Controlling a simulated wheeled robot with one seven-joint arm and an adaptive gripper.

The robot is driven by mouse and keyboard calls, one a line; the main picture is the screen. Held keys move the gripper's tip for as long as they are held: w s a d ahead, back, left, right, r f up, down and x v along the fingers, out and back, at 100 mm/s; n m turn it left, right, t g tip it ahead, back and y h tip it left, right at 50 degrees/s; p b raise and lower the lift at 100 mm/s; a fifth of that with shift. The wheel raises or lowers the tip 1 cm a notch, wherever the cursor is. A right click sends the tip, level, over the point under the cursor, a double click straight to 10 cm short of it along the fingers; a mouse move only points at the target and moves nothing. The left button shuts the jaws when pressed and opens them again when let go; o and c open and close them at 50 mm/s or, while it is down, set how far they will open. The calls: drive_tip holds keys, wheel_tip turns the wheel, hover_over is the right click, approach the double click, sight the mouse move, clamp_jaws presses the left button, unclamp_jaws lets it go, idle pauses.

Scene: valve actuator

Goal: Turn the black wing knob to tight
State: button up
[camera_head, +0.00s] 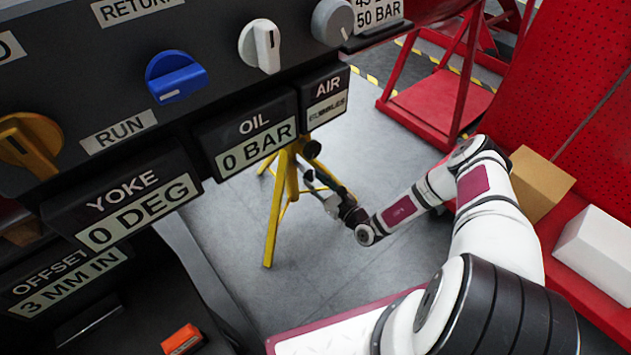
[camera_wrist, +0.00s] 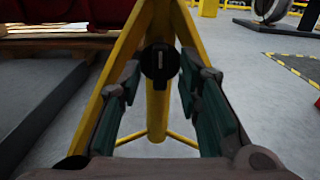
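The black wing knob (camera_wrist: 160,62) is round, with a pale upright mark on its face. It sits on the yellow tripod stand (camera_wrist: 157,110), near where the legs meet. A black knob (camera_head: 312,149) also shows at the top of the tripod in the head view. My gripper (camera_wrist: 161,78) is open, with its green-padded fingers on the left and right. The knob appears between and beyond the fingertips, and I see no contact. In the head view my gripper (camera_head: 316,184) reaches toward the stand from the lower right, below the black knob.
A dark control panel (camera_head: 222,110) with blue, white, grey and yellow knobs fills the upper left of the head view. A red bench (camera_head: 560,215) with a cardboard box (camera_head: 540,183) and a white box (camera_head: 597,252) stands right. Grey floor is clear around the tripod.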

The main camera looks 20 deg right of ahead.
drive_tip(key=v, duration=1.1)
drive_tip(key=shift+s+d, duration=0.15)
drive_tip(key=shift+s, duration=0.2)
drive_tip(key=shift+f, duration=0.1)
